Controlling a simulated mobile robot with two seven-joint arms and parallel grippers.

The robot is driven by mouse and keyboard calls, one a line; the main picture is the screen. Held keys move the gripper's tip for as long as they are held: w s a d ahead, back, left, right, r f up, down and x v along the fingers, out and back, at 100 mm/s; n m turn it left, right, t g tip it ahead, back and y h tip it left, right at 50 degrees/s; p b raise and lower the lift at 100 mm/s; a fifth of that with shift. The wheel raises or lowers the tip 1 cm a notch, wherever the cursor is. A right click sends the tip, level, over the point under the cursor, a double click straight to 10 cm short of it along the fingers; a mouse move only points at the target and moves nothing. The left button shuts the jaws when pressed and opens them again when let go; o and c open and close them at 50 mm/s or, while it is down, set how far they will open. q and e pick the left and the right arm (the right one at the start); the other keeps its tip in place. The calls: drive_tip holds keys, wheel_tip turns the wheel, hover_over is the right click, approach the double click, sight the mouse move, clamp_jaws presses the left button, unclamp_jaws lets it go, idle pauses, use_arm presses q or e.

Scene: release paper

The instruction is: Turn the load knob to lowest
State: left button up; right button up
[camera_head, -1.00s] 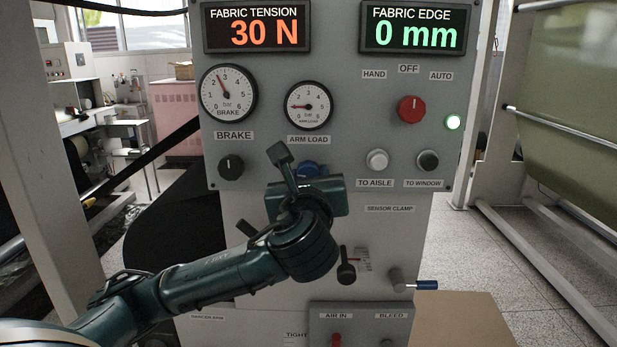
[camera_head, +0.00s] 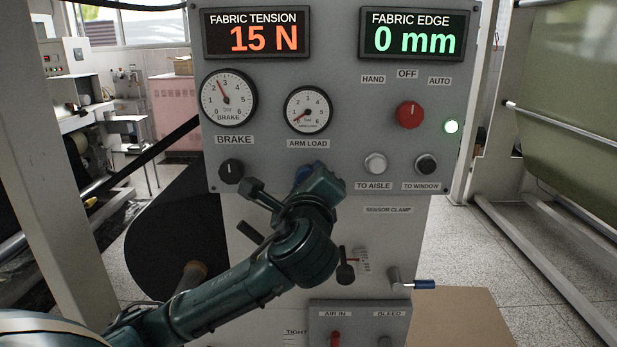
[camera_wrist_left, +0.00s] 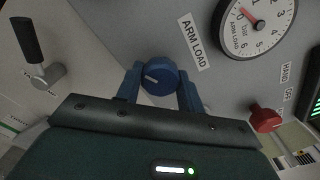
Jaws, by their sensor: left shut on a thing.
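The blue load knob (camera_wrist_left: 160,77) sits under the ARM LOAD label on the grey panel. In the head view only a blue edge of it (camera_head: 302,174) shows behind my gripper. My left gripper (camera_wrist_left: 158,92) has its two blue fingers on either side of the knob, shut on it. In the head view the gripper (camera_head: 308,185) is tilted. The ARM LOAD gauge (camera_head: 308,110) above has its needle pointing low left, near 0. It also shows in the left wrist view (camera_wrist_left: 257,25). My right gripper is not in view.
The fabric tension display (camera_head: 257,33) reads 15 N and the fabric edge display (camera_head: 413,34) reads 0 mm. The black brake knob (camera_head: 231,171) is left of my gripper. A red selector (camera_head: 409,115) and two buttons are to the right. A blue-handled crank (camera_head: 415,284) sticks out below.

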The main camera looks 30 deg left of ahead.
use_arm(q)
drive_tip(key=shift+n, duration=1.5)
drive_tip(key=o, duration=1)
